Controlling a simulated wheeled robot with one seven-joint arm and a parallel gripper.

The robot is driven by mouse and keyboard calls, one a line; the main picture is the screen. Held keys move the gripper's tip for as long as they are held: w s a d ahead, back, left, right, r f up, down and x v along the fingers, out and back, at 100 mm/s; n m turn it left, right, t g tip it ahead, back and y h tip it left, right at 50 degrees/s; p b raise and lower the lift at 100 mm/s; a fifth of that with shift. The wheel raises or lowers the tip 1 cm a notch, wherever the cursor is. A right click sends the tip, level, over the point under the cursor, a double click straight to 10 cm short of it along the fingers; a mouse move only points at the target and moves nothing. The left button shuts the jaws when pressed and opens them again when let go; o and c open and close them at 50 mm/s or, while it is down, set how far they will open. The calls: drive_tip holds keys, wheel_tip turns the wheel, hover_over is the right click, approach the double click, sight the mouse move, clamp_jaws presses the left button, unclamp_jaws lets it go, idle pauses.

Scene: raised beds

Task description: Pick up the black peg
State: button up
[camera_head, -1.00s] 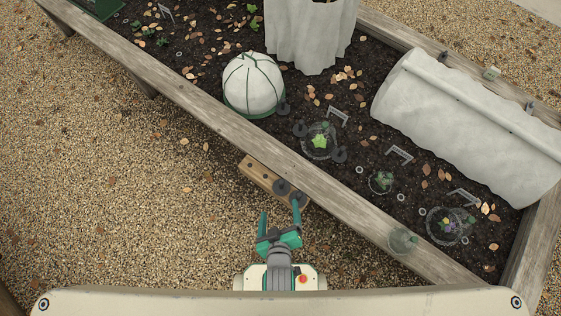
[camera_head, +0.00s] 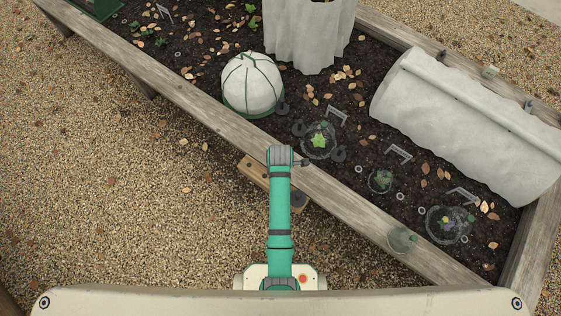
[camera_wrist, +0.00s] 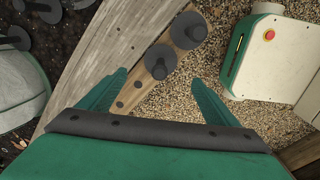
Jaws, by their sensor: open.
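Two black pegs with wide round heads stand in a wooden block, the nearer peg (camera_wrist: 160,58) and the farther peg (camera_wrist: 188,30). The wooden block (camera_wrist: 128,98) has empty holes at its near end. My gripper (camera_wrist: 158,84) is open and empty in the wrist view, its green fingers on either side of the block in the picture. The nearer peg shows just beyond the fingertips, apart from them. In the head view the block (camera_head: 250,169) sits against the bed's outer side. One black peg (camera_head: 299,198) shows right of my arm, which hides the fingers.
The bed's timber edge (camera_head: 200,113) runs diagonally beside the block. More black pegs (camera_head: 338,154) stand in the soil around a clear dome (camera_head: 318,140). A white cloche (camera_head: 252,82) stands nearby. Gravel (camera_head: 130,200) lies open left.

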drive_tip(key=shift+w+r, duration=0.1)
drive_tip(key=shift+w, duration=0.1)
drive_tip(key=shift+f, duration=0.3)
wheel_tip(320, 180, down, 10)
drive_tip(key=shift+s+d, duration=0.1)
drive_tip(key=shift+d, duration=0.05)
drive_tip(key=shift+c, duration=0.4)
drive_tip(key=c, duration=1.1)
